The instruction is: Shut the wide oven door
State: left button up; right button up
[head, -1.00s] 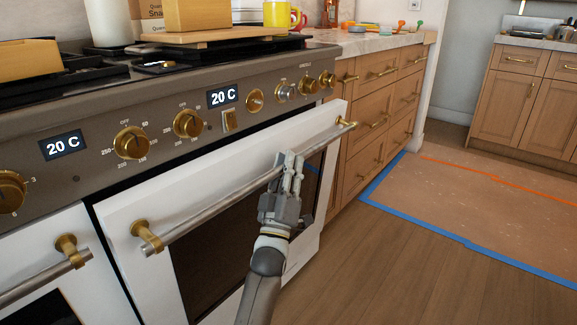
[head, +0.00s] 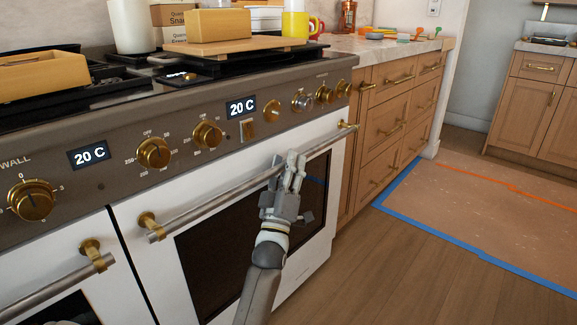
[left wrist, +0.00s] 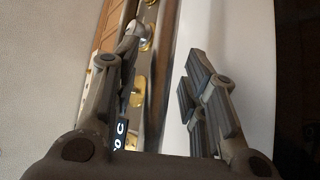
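The wide oven door (head: 225,200) is white with a dark window. Its top edge sits flush, or nearly so, under the control panel; I see no clear gap. Its silver bar handle (head: 210,208) runs across the top on brass mounts. My left gripper (head: 290,170) is at the right half of the handle, fingers pointing up, in front of the door. In the left wrist view its fingers (left wrist: 160,85) are spread apart, with the white door face (left wrist: 182,60) and brass knobs showing between them. Whether the fingers touch the handle is unclear. My right gripper is not in view.
The narrower oven door on the left has its own handle (head: 60,284). Brass knobs (head: 154,153) stick out of the panel (head: 125,180). Wooden drawers (head: 385,125) stand at the right. The floor (head: 400,265) at the right is clear, with blue tape.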

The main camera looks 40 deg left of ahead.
pick_arm(q)
jog(key=shift+f, duration=0.1)
jog(key=v, duration=1.2)
